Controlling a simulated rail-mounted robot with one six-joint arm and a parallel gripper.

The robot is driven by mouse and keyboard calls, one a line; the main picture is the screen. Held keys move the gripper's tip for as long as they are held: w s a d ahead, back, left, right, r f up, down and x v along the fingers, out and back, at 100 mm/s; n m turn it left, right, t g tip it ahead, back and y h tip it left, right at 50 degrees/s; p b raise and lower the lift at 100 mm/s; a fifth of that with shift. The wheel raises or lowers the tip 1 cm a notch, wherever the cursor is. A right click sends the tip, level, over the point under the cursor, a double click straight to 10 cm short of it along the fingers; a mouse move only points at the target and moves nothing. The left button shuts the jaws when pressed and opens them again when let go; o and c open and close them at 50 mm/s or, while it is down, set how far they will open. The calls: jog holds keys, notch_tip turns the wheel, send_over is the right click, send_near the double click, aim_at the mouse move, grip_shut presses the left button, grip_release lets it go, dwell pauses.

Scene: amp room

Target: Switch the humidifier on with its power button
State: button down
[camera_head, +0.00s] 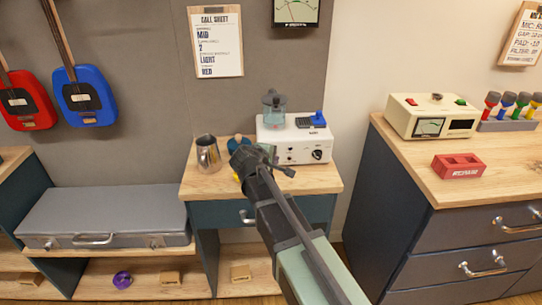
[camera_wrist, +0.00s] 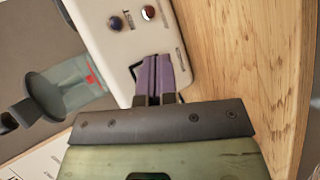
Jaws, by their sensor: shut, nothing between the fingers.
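The humidifier appears to be the white box (camera_head: 300,143) on the small wooden-topped cabinet, with a clear teal tank (camera_head: 273,112) under a grey lid. Its front has small dark controls and a black knob (camera_head: 317,155). The wrist view shows the white face (camera_wrist: 108,45) close up, with a dark blue round button (camera_wrist: 115,23) and a red-brown one (camera_wrist: 148,12), and the tank (camera_wrist: 72,84) at left. My gripper (camera_wrist: 155,62) is shut and empty, its fingers over the lower part of this face, below the two buttons. Whether they touch it I cannot tell.
A metal pitcher (camera_head: 207,154) and a small blue object (camera_head: 238,142) stand left of the humidifier. The right cabinet (camera_head: 410,160) holds a cream meter box (camera_head: 430,117) and a red block (camera_head: 459,165). A silver case (camera_head: 105,215) lies at left.

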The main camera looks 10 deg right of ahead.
dwell(0.4)
jog(key=shift+w+d, duration=0.1)
jog(key=shift+w, duration=0.35)
jog(key=shift+s, duration=0.45)
jog(key=shift+s+a, duration=0.2)
jog(key=shift+s, duration=0.8)
jog(key=shift+s+a, duration=0.15)
jog(key=shift+s, duration=0.85)
jog(key=shift+s+a, duration=0.2)
jog(key=shift+s, duration=0.8)
